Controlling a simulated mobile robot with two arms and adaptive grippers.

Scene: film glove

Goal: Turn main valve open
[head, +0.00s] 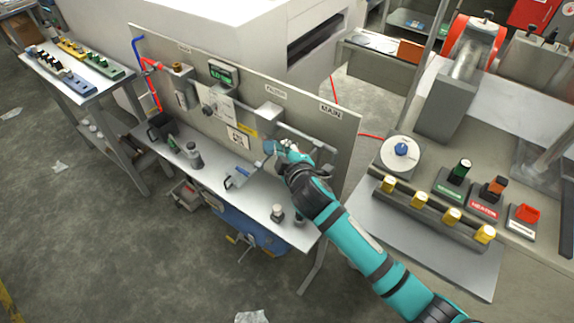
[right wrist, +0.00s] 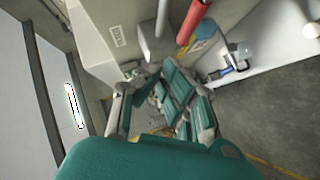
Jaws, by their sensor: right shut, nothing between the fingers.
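A panel (head: 225,117) stands at the back of a workbench, with a "MAIN" label (head: 331,111) near its right end. A grey pipe (head: 305,138) runs along the panel below that label. I cannot tell which part is the main valve's handle; my arm covers some of the panel. My left gripper is not in view.
The bench top (head: 205,184) holds a blue-handled tool (head: 240,177) and small fittings (head: 277,212). A right-hand bench (head: 440,262) carries a white dial (head: 400,150), yellow-capped knobs (head: 452,215) and switches. Open floor (head: 90,250) lies at the left front.

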